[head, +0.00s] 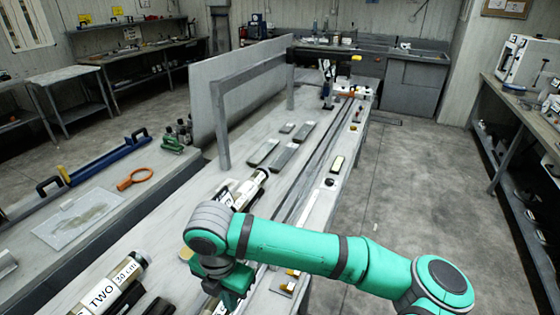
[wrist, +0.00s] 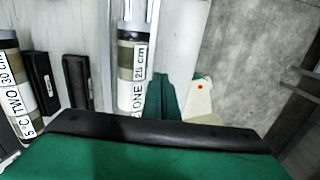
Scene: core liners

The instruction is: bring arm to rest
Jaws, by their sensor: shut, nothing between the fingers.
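My green arm reaches in from the lower right of the head view, bent over the long bench (head: 190,215). My gripper (head: 235,287) points down at the bench's near part, shut and empty; its fingertips are partly hidden. In the wrist view a green part of my gripper (wrist: 164,97) shows beside a tube labelled ONE 25 cm (wrist: 131,62), and I cannot tell whether they touch. A tube labelled TWO 30 cm (head: 108,288) lies at the lower left of the head view and also shows in the wrist view (wrist: 14,85).
Two dark bars (wrist: 75,82) lie between the tubes. Flat grey blocks (head: 285,156) lie further along the bench. A grey frame (head: 222,120) and a panel (head: 240,85) stand on the left. The floor (head: 420,170) right of the bench is clear.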

